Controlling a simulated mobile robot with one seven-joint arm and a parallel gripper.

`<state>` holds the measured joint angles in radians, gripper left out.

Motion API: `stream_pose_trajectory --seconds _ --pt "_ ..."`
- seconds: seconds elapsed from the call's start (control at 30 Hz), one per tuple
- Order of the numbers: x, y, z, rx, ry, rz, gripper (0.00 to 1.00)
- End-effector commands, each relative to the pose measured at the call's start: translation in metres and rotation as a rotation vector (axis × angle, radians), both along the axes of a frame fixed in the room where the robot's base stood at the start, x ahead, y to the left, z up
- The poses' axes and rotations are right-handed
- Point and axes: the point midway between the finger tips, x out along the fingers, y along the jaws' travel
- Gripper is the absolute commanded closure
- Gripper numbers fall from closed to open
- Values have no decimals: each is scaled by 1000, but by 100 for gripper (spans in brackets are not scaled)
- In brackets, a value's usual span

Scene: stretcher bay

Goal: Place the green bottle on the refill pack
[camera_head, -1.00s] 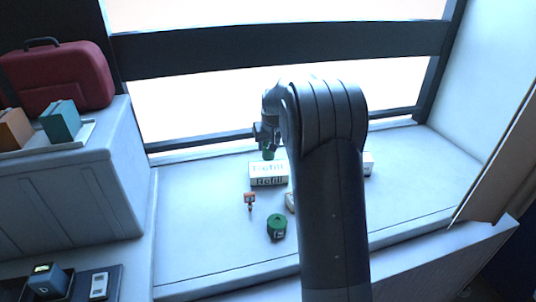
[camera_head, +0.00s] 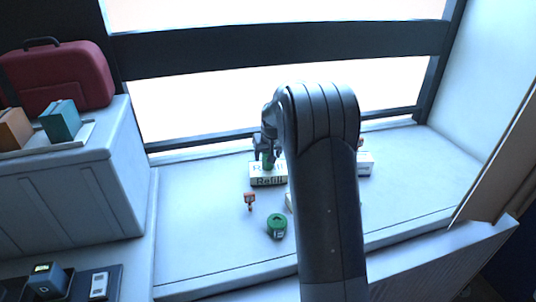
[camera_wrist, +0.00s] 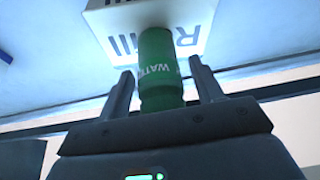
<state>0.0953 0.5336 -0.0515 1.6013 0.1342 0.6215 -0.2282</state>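The green bottle (camera_wrist: 160,70), marked with white "WAT…" lettering, is between my gripper's fingers in the wrist view. Its far end overlaps the white refill pack (camera_wrist: 105,22), and it appears to stand on it. In the head view the bottle (camera_head: 268,164) shows as a small green patch at the top of the refill pack (camera_head: 268,181). My gripper (camera_wrist: 160,75) is open, with a visible gap between each finger and the bottle. In the head view my gripper (camera_head: 267,157) is just above the pack. Part of the bottle is hidden by the fingers there.
A white box (camera_head: 365,164) stands right of my arm, which hides part of the counter (camera_head: 200,240). The window frame (camera_head: 200,150) is behind. The counter's left part is clear.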

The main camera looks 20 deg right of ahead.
Motion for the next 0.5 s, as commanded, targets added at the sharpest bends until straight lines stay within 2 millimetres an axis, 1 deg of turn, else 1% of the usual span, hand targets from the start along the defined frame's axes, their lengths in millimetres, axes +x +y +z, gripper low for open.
stream_pose_trajectory --seconds 0.27,0.37,0.47,0.5 --pt "0 0 2 0 -1 0 39" --pt "-3 0 11 0 -2 0 39" --pt "-8 0 26 -1 -4 0 39" --pt "-12 0 34 -1 -4 0 39"
